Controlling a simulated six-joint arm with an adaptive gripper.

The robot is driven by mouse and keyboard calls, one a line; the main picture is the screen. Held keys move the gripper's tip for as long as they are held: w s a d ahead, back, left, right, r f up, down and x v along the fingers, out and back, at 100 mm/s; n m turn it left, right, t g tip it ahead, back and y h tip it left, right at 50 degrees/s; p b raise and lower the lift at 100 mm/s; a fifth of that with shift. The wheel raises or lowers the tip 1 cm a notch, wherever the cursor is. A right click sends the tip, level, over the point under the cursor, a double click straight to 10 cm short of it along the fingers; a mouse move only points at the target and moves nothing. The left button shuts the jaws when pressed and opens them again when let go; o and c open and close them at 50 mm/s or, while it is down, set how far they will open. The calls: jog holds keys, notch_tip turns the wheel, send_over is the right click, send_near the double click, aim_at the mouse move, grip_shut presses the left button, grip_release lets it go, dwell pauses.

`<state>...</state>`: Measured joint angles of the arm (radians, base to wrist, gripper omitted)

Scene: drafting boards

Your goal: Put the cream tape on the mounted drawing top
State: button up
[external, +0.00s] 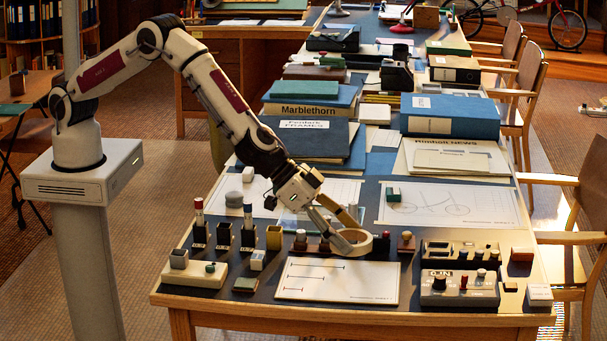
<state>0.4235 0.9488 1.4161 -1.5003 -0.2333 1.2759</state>
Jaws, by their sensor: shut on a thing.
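The cream tape (360,248) is a pale ring at the middle of the table. My gripper (344,230) is shut on it, reaching down from the upper left with its fingers at the ring's far left side. A white drawing with a thick board edge (338,284), which looks like the mounted drawing, lies flat at the table's front. It bears several short ruled lines. The tape appears just beyond its far edge, in front of some small stamps; its exact height above the table cannot be told.
Small stamps (406,242) stand right of the tape, and dark blocks (223,236) stand to the left. A grey control box (459,288) sits right of the drawing. A bicycle drawing (450,204) lies behind. Binders and books (450,116) fill the back. The drawing's surface is clear.

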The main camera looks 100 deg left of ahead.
jog(key=shift+f, duration=1.95)
jog(key=shift+f, duration=2.1)
jog(key=shift+f, duration=0.15)
jog(key=o, duration=1.1)
jog(key=shift+v, duration=6.1)
